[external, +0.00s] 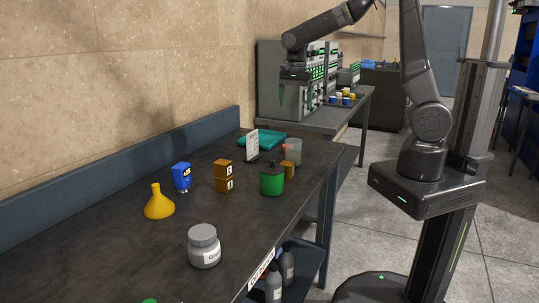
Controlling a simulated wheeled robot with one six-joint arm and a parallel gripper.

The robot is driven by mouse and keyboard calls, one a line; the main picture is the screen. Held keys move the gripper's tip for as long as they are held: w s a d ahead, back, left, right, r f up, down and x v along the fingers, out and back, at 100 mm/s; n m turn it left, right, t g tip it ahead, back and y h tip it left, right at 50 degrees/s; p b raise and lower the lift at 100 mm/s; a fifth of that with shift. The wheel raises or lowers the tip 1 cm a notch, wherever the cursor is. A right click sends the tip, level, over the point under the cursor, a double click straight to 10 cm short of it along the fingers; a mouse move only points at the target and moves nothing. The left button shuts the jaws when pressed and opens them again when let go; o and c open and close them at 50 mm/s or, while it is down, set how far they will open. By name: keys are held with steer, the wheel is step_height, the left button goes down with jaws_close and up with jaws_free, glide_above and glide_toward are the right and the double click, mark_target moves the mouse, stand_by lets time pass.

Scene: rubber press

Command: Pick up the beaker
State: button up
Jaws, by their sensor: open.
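A grey, cloudy cylinder (293,150), which looks like the beaker, stands on the dark workbench (110,235) near its far right edge. A brown block and the green pot partly crowd its front. My gripper (292,100) is high above the far end of the bench, pointing down, with its fingers apart and nothing seen between them. It is clearly apart from the beaker and appears above it in the picture; the exact depth between them is hard to tell.
Near the beaker are a green lidded pot (272,179), a white sign (252,146) and a teal tray (262,139). Equipment (271,75) stands behind.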

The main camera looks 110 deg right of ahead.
steer(key=m+b, duration=0.8)
steer(key=b, duration=0.2)
glide_above(295, 140)
steer(key=a, duration=0.2)
step_height(295, 140, down, 7)
steer(key=f, duration=0.5)
steer(key=f+p, duration=0.1)
steer(key=f, duration=0.2)
steer(key=shift+w+f, duration=0.25)
steer(key=shift+w, duration=0.15)
steer(key=shift+w+a+f+p, duration=0.1)
steer(key=shift+w+f+p, duration=0.05)
steer(key=shift+f, duration=0.75)
steer(key=shift+w+a+f+p, duration=0.1)
steer(key=shift+f+p, duration=0.1)
steer(key=shift+f, duration=0.65)
steer(key=shift+w+a+f+p, duration=0.1)
steer(key=shift+w+f+p, duration=0.05)
steer(key=shift+f, duration=0.75)
steer(key=c, duration=1.1)
steer(key=shift+c, duration=0.2)
steer(key=shift+r, duration=0.15)
